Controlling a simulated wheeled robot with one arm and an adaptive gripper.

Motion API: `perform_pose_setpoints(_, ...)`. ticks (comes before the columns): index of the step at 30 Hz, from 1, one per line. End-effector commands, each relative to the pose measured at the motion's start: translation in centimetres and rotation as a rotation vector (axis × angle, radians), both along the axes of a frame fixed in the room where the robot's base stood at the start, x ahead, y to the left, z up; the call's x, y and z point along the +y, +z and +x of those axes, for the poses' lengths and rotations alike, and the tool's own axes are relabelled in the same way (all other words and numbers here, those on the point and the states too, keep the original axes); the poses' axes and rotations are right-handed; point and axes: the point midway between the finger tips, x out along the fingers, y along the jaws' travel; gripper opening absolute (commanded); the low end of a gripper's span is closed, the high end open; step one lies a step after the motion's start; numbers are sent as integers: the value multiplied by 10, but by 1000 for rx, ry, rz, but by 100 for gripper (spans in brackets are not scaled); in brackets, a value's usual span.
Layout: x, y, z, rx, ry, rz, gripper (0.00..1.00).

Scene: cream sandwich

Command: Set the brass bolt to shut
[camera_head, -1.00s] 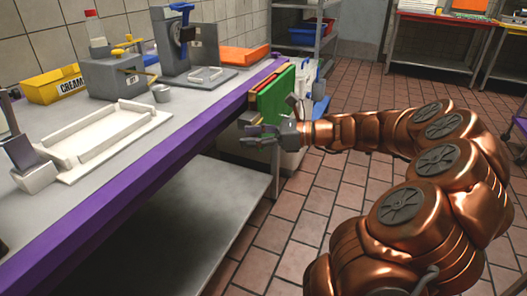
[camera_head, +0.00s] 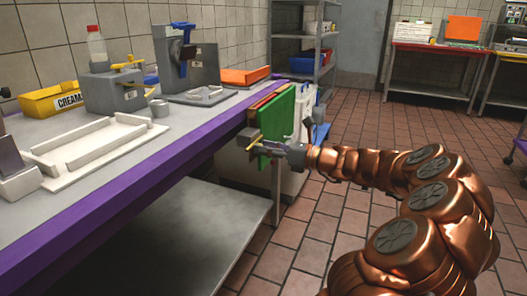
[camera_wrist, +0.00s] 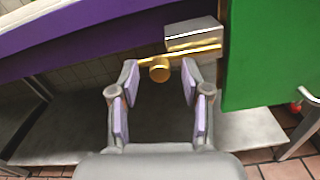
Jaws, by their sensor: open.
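The brass bolt (camera_wrist: 160,70) is a thin gold rod with a round knob, running through a grey metal block (camera_wrist: 193,38) on the purple counter front in the wrist view. In the head view a short brass piece (camera_head: 254,141) shows beside the green panel. My gripper (camera_head: 270,148) is in front of the counter edge there. In the wrist view its two purple-padded fingers (camera_wrist: 159,82) are spread apart, one on each side of the knob. I cannot tell whether the pads touch it. The far end of the rod is partly hidden by the block and right finger.
The green panel (camera_wrist: 270,55) hangs close on the right of my gripper. The purple counter edge (camera_head: 130,185) runs along the left, with a grey lower shelf (camera_head: 190,215) under it. The tiled floor is open.

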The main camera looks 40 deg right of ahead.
Motion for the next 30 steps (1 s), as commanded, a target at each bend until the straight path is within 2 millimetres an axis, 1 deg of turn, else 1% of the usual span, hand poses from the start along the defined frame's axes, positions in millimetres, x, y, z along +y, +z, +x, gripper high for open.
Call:
perform_pose_setpoints(4, 4, 0, 6, 1, 0, -1, 48)
perform_pose_setpoints(13, 4, 0, 7, 0, -1, -1, 46)
perform_pose_setpoints(26, 4, 0, 7, 0, -1, -1, 2)
perform_pose_setpoints(27, 4, 0, 7, 0, -1, -1, 0)
perform_pose_setpoints(30, 4, 0, 7, 0, -1, -1, 0)
